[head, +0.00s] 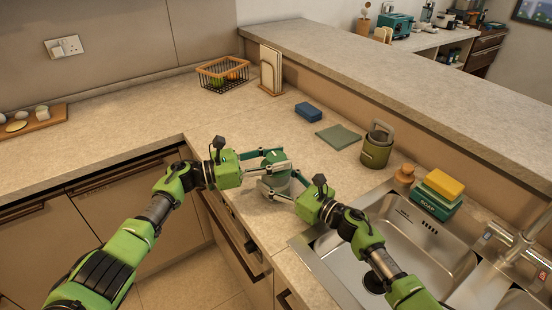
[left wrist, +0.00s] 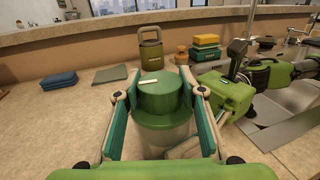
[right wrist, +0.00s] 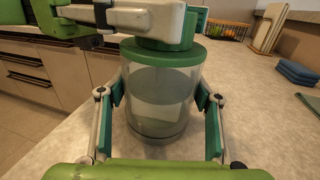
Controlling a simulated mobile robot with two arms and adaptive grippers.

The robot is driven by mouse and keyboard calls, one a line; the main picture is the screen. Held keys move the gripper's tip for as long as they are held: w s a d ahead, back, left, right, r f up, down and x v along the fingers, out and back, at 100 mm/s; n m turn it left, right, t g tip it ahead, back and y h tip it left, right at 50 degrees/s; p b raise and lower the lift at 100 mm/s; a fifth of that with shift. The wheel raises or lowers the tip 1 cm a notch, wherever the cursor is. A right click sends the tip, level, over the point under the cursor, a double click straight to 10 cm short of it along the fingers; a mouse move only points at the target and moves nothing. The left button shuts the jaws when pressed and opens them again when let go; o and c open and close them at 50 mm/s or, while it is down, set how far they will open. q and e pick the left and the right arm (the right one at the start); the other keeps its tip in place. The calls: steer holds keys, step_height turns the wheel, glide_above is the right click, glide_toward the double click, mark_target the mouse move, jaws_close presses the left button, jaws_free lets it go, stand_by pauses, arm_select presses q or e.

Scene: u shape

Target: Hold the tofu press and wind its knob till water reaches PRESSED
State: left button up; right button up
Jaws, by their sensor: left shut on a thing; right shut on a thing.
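The tofu press stands upright on the counter near its front edge. In the right wrist view its clear body (right wrist: 155,115) has a green lid (right wrist: 160,52) and a pale block inside. My right gripper (head: 279,189) is shut on the body, with a finger on each side. My left gripper (head: 268,163) is shut on the green knob on top, which shows in the left wrist view (left wrist: 165,98) with a short pale mark on its top. I cannot make out a PRESSED mark or the water level.
A wire basket (head: 222,76) stands further back. The left counter is mostly clear.

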arm_select(q)
steer(key=shift+a+f+m+g, duration=0.1)
steer(key=shift+f+m+g, duration=0.1)
steer(key=shift+m+g, duration=0.45)
steer(key=o, duration=1.1)
steer(key=shift+r, duration=0.1)
steer(key=shift+g, duration=0.25)
steer(key=v, duration=1.2)
steer(key=shift+f, duration=0.2)
